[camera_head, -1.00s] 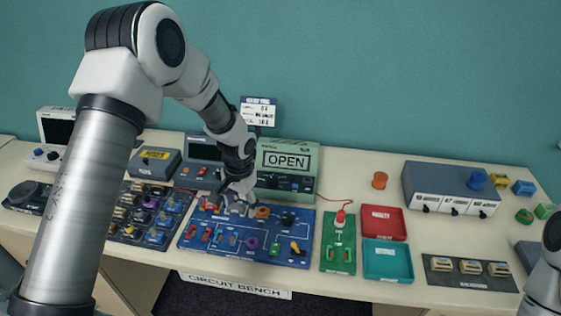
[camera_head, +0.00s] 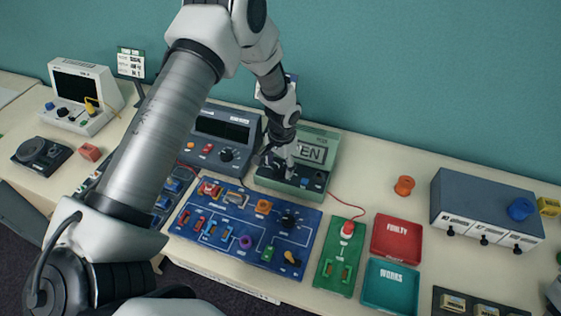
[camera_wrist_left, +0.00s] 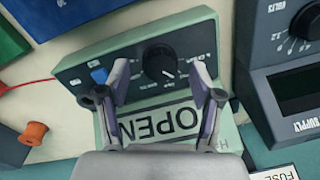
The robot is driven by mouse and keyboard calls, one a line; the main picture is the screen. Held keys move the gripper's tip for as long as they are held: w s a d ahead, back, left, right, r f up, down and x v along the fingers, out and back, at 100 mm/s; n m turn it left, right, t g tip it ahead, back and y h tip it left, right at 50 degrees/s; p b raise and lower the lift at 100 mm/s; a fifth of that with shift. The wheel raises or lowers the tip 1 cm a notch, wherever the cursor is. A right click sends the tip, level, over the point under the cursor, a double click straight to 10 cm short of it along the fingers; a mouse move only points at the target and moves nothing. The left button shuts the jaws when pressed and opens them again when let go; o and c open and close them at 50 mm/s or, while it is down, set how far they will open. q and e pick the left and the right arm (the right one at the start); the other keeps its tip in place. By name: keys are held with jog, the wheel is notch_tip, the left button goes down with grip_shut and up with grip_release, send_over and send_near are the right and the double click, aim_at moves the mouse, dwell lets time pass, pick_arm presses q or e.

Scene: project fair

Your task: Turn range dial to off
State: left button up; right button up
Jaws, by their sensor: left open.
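The pale green meter (camera_head: 326,137) stands at the back of the bench, its screen reading "OPEN". My left gripper (camera_head: 279,167) is at the meter's front. In the wrist view the open fingers (camera_wrist_left: 159,76) lie on either side of the dial, apart from it in the picture. In the head view the gripper hides the dial.
A blue circuit board (camera_head: 217,250) lies in front of the meter. A grey power supply (camera_head: 228,120) stands close on its left. A red lead runs from the meter to a green board (camera_head: 325,282). Red (camera_head: 397,256) and teal (camera_head: 390,303) trays lie to the right.

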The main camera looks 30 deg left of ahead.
pick_arm(q)
jog(key=shift+w+f, duration=0.35)
jog(key=shift+f, duration=0.2)
jog(key=shift+w+f, duration=0.35)
jog(key=shift+f, duration=0.2)
jog(key=shift+s+r, duration=0.25)
jog(key=shift+s, duration=0.05)
jog(key=c, duration=0.5)
jog(key=shift+s, duration=0.15)
jog(key=c, duration=0.6)
jog(key=shift+c, duration=0.2)
pick_arm(e)
jog(key=shift+w+r, duration=0.1)
jog(key=shift+w, duration=0.2)
pick_arm(q)
jog(key=m+b, duration=0.1)
jog(key=m, duration=0.2)
jog(key=shift+s+m+b, duration=0.1)
jog(key=shift+m+b, duration=0.3)
jog(key=shift+m, duration=1.6)
pick_arm(e)
jog(key=shift+f, duration=0.9)
